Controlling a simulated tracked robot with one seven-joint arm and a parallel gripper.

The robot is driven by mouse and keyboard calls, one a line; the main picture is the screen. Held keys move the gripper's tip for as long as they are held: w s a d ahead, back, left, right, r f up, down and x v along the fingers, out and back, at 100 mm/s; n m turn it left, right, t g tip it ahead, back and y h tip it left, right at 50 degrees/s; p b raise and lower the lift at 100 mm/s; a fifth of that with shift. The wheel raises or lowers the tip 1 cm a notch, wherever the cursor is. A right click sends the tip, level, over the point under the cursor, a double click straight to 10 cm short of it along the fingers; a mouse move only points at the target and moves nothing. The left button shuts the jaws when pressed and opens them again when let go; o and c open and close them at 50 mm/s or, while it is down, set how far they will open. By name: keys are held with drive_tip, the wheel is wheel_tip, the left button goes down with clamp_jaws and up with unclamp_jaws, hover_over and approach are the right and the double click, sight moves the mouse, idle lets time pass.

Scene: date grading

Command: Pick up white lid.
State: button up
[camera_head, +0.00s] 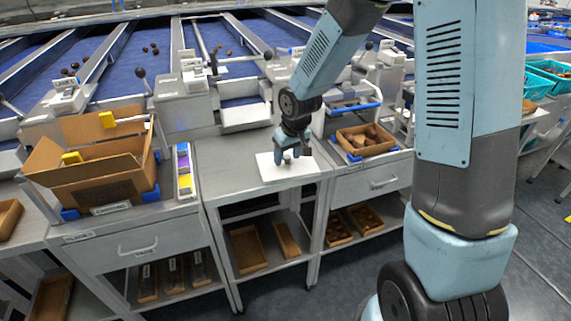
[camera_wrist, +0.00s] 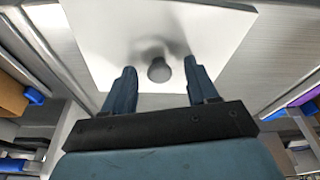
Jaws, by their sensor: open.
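The white lid (camera_head: 275,172) is a flat square plate on the grey metal table between two workstations. In the wrist view the lid (camera_wrist: 105,50) fills the upper middle, with a round grey knob (camera_wrist: 159,70) on it. My gripper (camera_head: 291,155) is just above the lid in the head view, fingers pointing down. In the wrist view my gripper (camera_wrist: 160,78) is open, with one finger on each side of the knob and gaps between. Whether the fingertips touch the lid cannot be told.
An open cardboard box (camera_head: 100,187) stands on the left workstation, beside a strip of coloured cards (camera_head: 184,172). A wooden tray with brown pieces (camera_head: 366,141) stands to the right. Wooden trays (camera_head: 247,249) lie on the shelf below. Bare table surrounds the lid.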

drive_tip(key=shift+c, duration=0.2)
clamp_jaws()
idle(0.3)
